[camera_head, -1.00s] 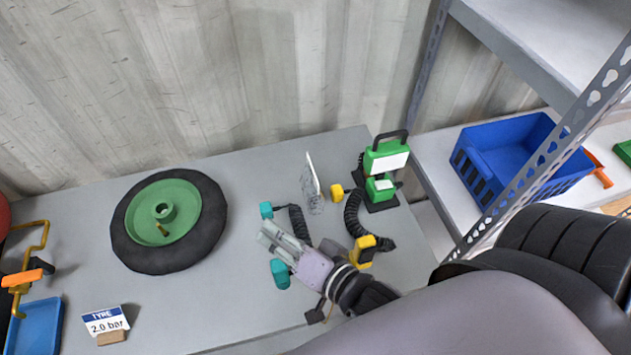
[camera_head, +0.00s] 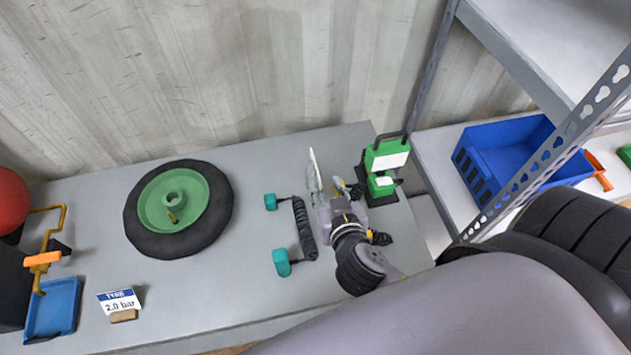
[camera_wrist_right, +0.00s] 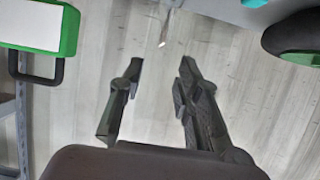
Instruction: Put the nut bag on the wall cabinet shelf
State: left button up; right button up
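The nut bag (camera_head: 314,172), a clear bag with a thin white card on top, stands near the back of the grey bench. My right gripper (camera_head: 327,198) is just in front of it and partly hides its lower part. In the right wrist view the two fingers of my right gripper (camera_wrist_right: 161,70) are spread apart. A thin pale edge, likely the bag's card (camera_wrist_right: 166,28), shows beyond the gap between them. I cannot tell whether the fingers touch the bag. No wall cabinet is clearly in view. My left gripper is not in view.
A green work lamp (camera_head: 383,170) stands close right of my right gripper. A teal-ended black coiled hose (camera_head: 304,228) lies to its left. A wheel with a green rim (camera_head: 177,209) lies further left. A metal rack with a blue crate (camera_head: 470,170) is at the right.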

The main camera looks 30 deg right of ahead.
aim_at(315, 163)
jog(key=x, duration=0.6)
jog(key=shift+f+b, duration=0.15)
jog(key=shift+b, duration=0.2)
jog(key=b+x, duration=0.1)
jog(key=x, duration=0.1)
jog(key=b+x, duration=0.1)
jog(key=x, duration=0.2)
jog(key=shift+s+a+f, duration=0.15)
jog(key=shift+f, duration=0.2)
jog(key=shift+w+f, duration=0.1)
jog(key=shift+w, duration=0.15)
jog(key=shift+s, duration=0.1)
grip_shut()
